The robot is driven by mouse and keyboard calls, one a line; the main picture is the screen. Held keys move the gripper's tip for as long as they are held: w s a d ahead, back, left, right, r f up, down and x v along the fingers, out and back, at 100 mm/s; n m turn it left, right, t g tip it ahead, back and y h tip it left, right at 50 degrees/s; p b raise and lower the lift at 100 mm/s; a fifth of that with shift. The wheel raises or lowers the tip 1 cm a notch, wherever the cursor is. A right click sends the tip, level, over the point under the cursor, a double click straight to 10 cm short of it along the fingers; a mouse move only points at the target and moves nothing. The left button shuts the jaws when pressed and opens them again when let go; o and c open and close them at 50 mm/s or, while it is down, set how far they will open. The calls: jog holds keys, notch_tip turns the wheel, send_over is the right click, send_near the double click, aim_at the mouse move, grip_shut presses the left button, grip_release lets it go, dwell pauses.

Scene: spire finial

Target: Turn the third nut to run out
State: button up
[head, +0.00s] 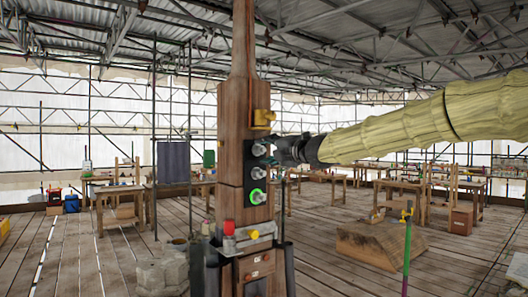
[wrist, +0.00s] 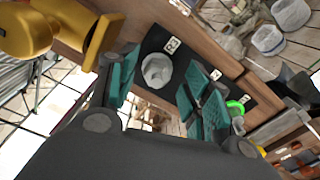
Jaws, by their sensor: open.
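A wooden spire post (head: 232,120) carries a black plate with three pale nuts in a column. The top nut (head: 258,149) and middle nut (head: 259,173) look plain; the bottom nut (head: 257,197) has a bright green ring. My gripper (head: 283,151) is at the right of the plate, level with the top nut. In the wrist view the top nut (wrist: 157,70) shows between my open teal-padded fingers, beside a small white label (wrist: 172,44). The green ring (wrist: 236,107) shows past the right finger, which hides the middle nut. Contact with the nut cannot be told.
A yellow bracket (head: 263,119) juts out just above the nuts, close to my gripper; it also fills the upper left in the wrist view (wrist: 30,28). A red button (head: 229,228) and yellow parts sit below. Workbenches and a wooden block (head: 380,245) stand on the plank floor.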

jog(key=v, duration=0.9)
jog(key=shift+s+d, duration=0.2)
jog(key=shift+s, duration=0.05)
